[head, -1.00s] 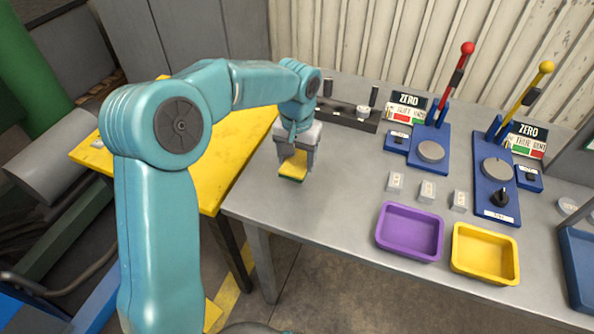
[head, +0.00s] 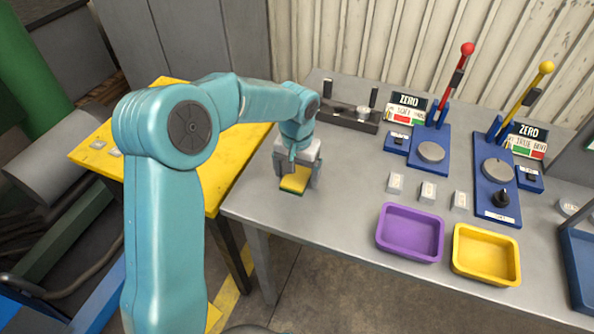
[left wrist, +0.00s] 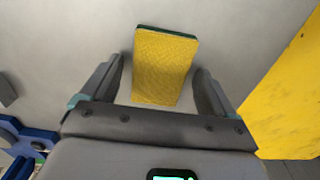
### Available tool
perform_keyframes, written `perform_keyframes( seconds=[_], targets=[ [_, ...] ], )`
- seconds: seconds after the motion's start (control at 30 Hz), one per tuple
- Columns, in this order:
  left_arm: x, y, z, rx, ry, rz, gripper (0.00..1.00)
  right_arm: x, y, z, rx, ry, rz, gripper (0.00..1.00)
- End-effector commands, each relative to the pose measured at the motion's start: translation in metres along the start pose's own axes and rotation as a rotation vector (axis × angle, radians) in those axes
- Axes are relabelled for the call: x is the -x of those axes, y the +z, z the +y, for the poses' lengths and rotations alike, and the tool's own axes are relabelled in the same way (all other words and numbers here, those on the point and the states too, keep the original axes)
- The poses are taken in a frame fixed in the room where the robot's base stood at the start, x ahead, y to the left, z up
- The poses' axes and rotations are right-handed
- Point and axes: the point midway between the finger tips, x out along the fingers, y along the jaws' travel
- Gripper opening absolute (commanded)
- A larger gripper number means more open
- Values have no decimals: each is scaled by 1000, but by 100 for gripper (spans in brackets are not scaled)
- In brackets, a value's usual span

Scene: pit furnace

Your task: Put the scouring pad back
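The scouring pad (head: 294,179), yellow on top with a green underside, is at the left end of the grey bench, apparently lying on its top. In the left wrist view the pad (left wrist: 164,66) lies slightly turned between the two fingers, with a visible gap at the left finger and a narrower one at the right. My left gripper (head: 297,182) points down over the pad, its fingers apart on either side of it; the left wrist view shows these fingers (left wrist: 160,85) too. My right gripper is not in view.
On the bench (head: 340,205) stand a purple tray (head: 409,256), a yellow tray (head: 485,273), several small pale blocks, a dark rack (head: 340,121) behind the gripper, and two blue lever stations (head: 428,160). A yellow table (head: 100,165) is at left. Bench room between pad and purple tray is clear.

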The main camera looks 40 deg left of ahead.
Motion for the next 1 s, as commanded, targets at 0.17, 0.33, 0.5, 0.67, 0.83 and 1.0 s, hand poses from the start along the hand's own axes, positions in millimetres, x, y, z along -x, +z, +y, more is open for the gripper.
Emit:
perform_keyframes(
  seconds=[0.17,0.33,0.5,0.67,0.83,1.0],
  targets=[
    [6,0,0,0,0,1,88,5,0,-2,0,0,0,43],
    [33,-1,0,2,1,6,88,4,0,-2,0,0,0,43],
    [74,-1,0,0,0,5,88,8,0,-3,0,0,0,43],
    [105,-1,0,0,1,3,88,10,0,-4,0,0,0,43],
    [121,0,0,0,1,1,88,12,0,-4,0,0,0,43],
    [124,0,0,0,0,0,88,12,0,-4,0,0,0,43]
  ],
)
